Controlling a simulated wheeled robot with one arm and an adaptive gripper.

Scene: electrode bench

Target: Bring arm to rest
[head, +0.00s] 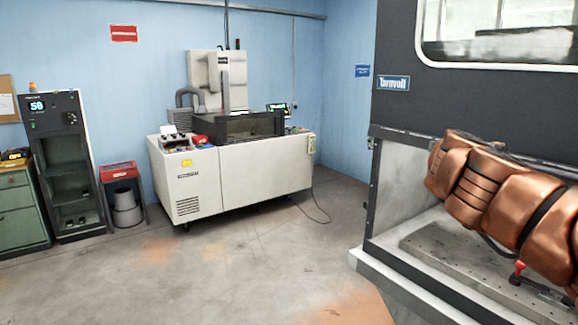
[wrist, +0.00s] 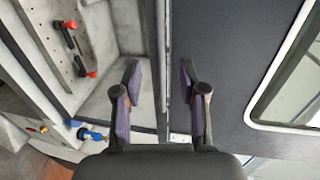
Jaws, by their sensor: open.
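My gripper (wrist: 160,78) shows in the wrist view with its two fingers spread apart. It is open, with nothing between the fingers. Beyond the fingers is the dark edge of the machine enclosure's opening. In the head view my copper-coloured arm (head: 505,195) reaches in from the right edge, in front of the opening of the dark machine enclosure (head: 395,105). My gripper is not seen in the head view.
A perforated plate (head: 430,240) lies in the enclosure, with a red-handled part (head: 518,272) on it. A white bench machine (head: 250,175) stands at the back wall. A dark cabinet (head: 62,165) and a grey bin (head: 126,208) stand left. The middle floor is clear.

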